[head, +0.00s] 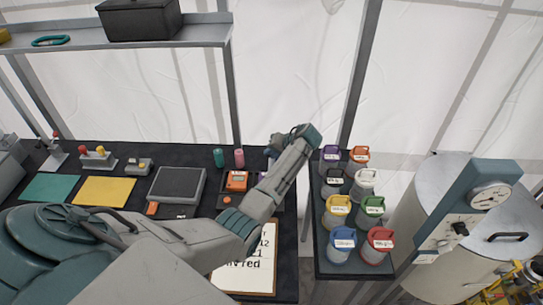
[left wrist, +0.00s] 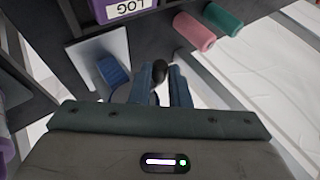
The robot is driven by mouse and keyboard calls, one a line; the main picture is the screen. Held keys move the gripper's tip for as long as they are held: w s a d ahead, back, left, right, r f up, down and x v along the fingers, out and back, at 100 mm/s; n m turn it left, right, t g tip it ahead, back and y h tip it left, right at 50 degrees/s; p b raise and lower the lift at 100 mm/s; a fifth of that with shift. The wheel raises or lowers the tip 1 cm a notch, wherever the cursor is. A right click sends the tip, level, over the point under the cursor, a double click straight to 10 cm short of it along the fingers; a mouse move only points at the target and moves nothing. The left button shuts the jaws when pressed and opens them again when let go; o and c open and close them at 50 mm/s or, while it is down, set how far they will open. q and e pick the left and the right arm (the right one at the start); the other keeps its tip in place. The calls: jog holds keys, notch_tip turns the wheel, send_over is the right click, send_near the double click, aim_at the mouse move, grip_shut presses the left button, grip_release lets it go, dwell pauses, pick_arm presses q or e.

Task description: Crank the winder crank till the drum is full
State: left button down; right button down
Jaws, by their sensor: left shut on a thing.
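My left gripper (head: 271,153) reaches over the back right part of the black table, and its arm hides much of what lies under it. In the left wrist view its two blue-grey fingers (left wrist: 160,88) are closed on a dark rounded knob (left wrist: 159,72), which looks like the grip of the winder crank. A light plate with a blue block (left wrist: 114,70) is just left of the fingers; I cannot tell if it belongs to the winder. I cannot make out the drum or how full it is. My right gripper is not in view.
An orange device (head: 236,181), a grey scale (head: 177,185) and a clipboard (head: 246,284) are on the table. A rack of colour-lidded jars (head: 341,207) stands right of the arm.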

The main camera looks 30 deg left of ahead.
pick_arm(q)
jog(key=shift+w+d+r+m+g+y+b, duration=0.2)
jog(key=shift+d+m+g+y+b, duration=0.25)
jog(key=shift+y+b, duration=1.3)
jog(key=shift+w+d+r+m+g+y+b, duration=0.2)
jog(key=shift+m+g+y+b, duration=0.4)
jog(key=shift+y+b, duration=1.15)
jog(key=shift+w+d+r+m+g+y+b, duration=0.2)
jog(key=shift+d+m+g+y+b, duration=0.25)
jog(key=shift+y+b, duration=1.3)
jog(key=shift+a+h+b, duration=0.1)
jog(key=shift+h+b, duration=0.35)
jog(key=shift+b, duration=0.05)
jog(key=c, duration=1.4)
grip_release()
jog(key=shift+o, duration=0.2)
